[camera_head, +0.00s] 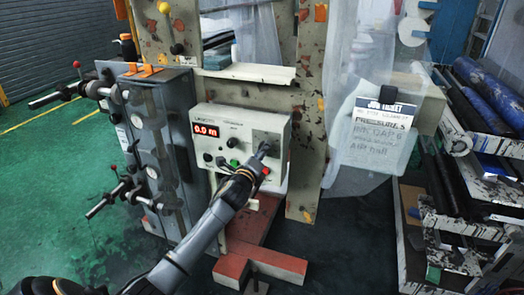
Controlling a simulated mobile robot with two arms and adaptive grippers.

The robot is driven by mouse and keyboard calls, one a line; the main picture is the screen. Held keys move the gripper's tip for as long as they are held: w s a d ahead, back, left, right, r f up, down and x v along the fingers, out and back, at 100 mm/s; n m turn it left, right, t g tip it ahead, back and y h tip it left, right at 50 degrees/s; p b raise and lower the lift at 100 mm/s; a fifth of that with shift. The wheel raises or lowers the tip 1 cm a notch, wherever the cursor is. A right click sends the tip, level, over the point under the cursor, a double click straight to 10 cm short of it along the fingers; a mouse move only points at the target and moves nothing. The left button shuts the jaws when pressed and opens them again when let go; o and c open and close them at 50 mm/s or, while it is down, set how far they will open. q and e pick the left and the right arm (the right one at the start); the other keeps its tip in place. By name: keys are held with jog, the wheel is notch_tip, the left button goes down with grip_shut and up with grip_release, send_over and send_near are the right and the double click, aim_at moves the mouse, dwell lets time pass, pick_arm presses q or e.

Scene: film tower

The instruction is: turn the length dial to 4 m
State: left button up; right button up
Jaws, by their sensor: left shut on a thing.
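The control box (240,120) is a pale panel on the machine's front. Its red display (206,130) reads 0.0 m. The length dial sits on a grey plate (268,136) at the box's right side and is mostly hidden by my gripper. My left gripper (262,153) reaches up from below and is shut on the dial. A green button (235,163) and a red button (266,171) show close to the gripper, with small dark knobs to the left. My right gripper is not in view.
A grey cabinet (150,125) with protruding levers stands left of the box. A job ticket (382,131) hangs on the right, by clear plastic film. A rack of rolls (470,160) is at far right. Red feet (262,262) stick out below the machine.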

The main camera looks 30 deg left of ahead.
pick_arm(q)
jog(key=shift+a+m+p, duration=0.15)
jog(key=shift+m+p, duration=2.6)
jog(key=shift+m, duration=14.85)
jog(key=o, duration=1.1)
jog(key=shift+o, duration=0.2)
